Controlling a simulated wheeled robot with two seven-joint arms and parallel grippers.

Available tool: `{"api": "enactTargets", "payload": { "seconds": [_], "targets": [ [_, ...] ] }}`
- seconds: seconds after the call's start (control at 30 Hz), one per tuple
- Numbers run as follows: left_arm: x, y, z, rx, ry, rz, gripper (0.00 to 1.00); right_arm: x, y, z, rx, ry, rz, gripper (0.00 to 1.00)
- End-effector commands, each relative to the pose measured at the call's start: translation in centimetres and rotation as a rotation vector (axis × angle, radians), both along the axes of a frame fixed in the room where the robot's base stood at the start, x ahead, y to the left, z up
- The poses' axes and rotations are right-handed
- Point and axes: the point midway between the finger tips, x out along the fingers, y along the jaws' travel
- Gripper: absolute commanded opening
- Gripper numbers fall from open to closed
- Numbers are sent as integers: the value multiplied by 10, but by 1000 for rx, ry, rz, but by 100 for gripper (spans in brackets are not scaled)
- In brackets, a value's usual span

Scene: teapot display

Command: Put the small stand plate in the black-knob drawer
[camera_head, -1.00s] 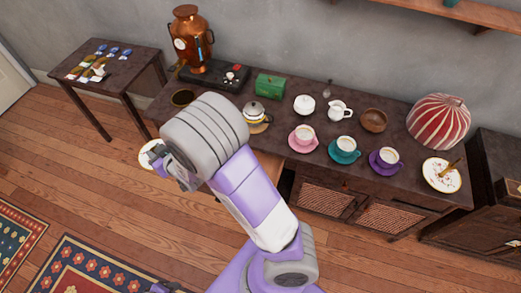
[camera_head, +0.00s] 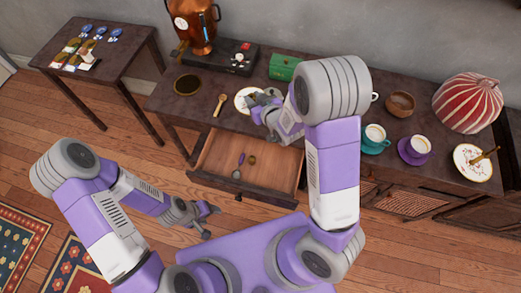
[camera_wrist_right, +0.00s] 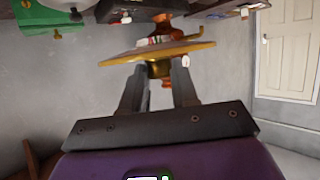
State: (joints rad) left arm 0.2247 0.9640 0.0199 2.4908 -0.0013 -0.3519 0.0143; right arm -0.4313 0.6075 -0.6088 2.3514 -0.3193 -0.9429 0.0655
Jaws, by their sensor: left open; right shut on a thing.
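A small white plate with a gold rim (camera_head: 243,98) is in my right gripper (camera_head: 262,104), near the front edge of the dark sideboard and behind the open drawer. In the right wrist view the plate (camera_wrist_right: 160,50) shows nearly edge-on between the fingers (camera_wrist_right: 160,82), which are shut on it. The open wooden drawer (camera_head: 212,158) has a dark knob (camera_head: 238,197) on its front. A purple-handled utensil (camera_head: 238,168) and a small brown round thing (camera_head: 252,160) lie in it. My left gripper (camera_head: 211,221) is open and empty, low in front of the drawer.
On the sideboard stand a copper urn (camera_head: 193,25), a black box (camera_head: 222,57), a green box (camera_head: 284,67), a wooden spoon (camera_head: 220,104) and several cups. A striped red-white dome (camera_head: 468,102) stands at right. My right arm hides part of the sideboard. Much of the drawer floor is bare.

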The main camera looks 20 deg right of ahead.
Motion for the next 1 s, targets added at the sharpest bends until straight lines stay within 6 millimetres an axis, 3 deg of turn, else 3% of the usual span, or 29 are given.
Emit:
{"api": "enactTargets", "payload": {
  "seconds": [0.03,0.1,0.3,0.43,0.6,1.0],
  "targets": [
    [0,0,-19,0,1,1,62,-2,-2,-30,2,5,49,0],
    [0,0,-34,1,1,1,62,-8,2,-57,3,6,143,0],
    [0,0,-71,0,1,1,62,-33,14,-120,4,0,406,0],
    [0,0,-87,0,1,0,62,-51,19,-145,3,-1,534,0],
    [0,0,-96,0,0,0,62,-65,23,-160,0,-1,625,0],
    [0,0,-119,0,0,0,62,-68,24,-221,0,0,645,0]
  ]
}}
